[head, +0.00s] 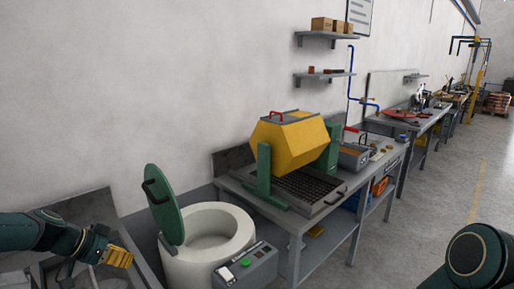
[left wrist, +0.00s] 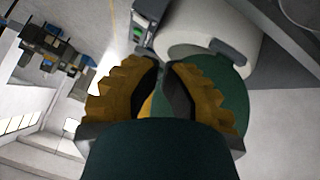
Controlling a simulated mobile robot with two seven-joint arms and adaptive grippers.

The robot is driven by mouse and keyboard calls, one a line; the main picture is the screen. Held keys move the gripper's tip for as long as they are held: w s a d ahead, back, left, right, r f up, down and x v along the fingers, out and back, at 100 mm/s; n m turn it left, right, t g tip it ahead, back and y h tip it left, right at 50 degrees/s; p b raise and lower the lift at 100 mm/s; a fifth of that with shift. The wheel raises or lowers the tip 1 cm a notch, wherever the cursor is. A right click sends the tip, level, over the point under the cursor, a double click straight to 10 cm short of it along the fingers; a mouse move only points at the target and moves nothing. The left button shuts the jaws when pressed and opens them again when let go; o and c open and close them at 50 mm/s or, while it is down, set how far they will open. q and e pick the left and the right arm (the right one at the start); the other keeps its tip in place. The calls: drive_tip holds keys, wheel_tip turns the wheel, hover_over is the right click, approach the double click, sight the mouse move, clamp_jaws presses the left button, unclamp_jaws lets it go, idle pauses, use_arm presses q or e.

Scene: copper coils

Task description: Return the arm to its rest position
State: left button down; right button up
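My left arm enters the head view from the left, and its gripper (head: 122,258) with ribbed yellow fingers is low at the left. It is over the grey basin and left of the white round tub. In the left wrist view the fingers (left wrist: 163,66) come together at their tips with only a narrow gap, and nothing shows held between them. The gripper looks shut and empty. A dark green rounded link of my right arm (head: 480,255) shows at the lower right; its gripper is out of view.
The white tub (head: 195,265) has its green lid (head: 165,205) raised, and a grey control box (head: 245,268) stands in front. A yellow drum (head: 290,143) sits over a black grate on the workbench (head: 300,222). Grey basin (head: 100,205) at left. Open floor (head: 425,215) lies right.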

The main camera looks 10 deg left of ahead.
use_arm(q)
drive_tip(key=s+d+f+n+g+y, duration=0.1)
drive_tip(key=s+d+f+n+g, duration=0.15)
drive_tip(key=d+f, duration=0.75)
drive_tip(key=s+d+f+n+g+y, duration=0.1)
drive_tip(key=s+d+f+n, duration=0.15)
drive_tip(key=d+f, duration=0.8)
drive_tip(key=s+d+f+n, duration=0.1)
drive_tip(key=s+d+f, duration=0.7)
drive_tip(key=s, duration=0.2)
drive_tip(key=shift+s+d+n+g+y, duration=0.3)
drive_tip(key=shift+s+d+g+y, duration=0.05)
drive_tip(key=shift+s+d+y, duration=0.05)
drive_tip(key=shift+a, duration=0.1)
